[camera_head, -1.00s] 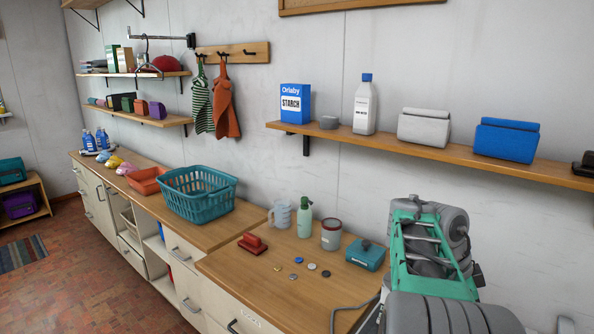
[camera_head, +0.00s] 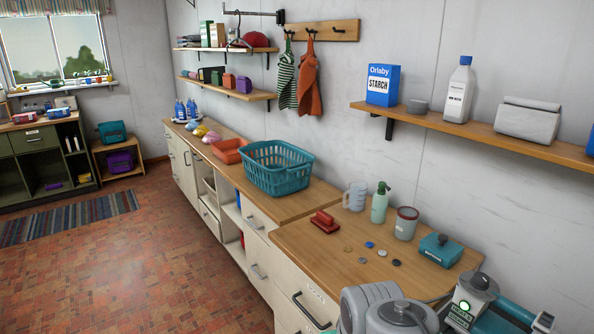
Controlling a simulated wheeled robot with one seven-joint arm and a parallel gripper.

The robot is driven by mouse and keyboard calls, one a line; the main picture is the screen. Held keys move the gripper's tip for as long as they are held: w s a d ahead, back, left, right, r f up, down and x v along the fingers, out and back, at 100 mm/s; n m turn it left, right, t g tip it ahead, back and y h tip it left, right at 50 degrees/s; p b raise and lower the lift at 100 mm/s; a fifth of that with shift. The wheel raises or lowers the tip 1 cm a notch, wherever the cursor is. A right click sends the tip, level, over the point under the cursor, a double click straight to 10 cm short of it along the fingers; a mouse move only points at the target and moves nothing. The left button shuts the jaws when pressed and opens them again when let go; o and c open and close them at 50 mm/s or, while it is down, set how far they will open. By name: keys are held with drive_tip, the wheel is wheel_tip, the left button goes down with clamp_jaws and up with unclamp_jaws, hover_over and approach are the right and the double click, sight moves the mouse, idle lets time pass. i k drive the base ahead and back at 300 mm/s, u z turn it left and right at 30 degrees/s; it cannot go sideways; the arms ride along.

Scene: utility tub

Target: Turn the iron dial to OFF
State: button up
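I cannot make out the iron or its dial in the head view. The wooden counter (camera_head: 345,262) shows at the lower right, and its front right part is hidden behind grey and teal parts of my arm. A small green light and a label show among those parts at the bottom right. My gripper's fingers are not in view, so its opening does not show.
A teal basket (camera_head: 277,168) stands further left. The brick floor (camera_head: 120,270) is open.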

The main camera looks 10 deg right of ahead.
sight(480, 281)
drive_tip(key=z, duration=1.6)
drive_tip(key=k, duration=0.15)
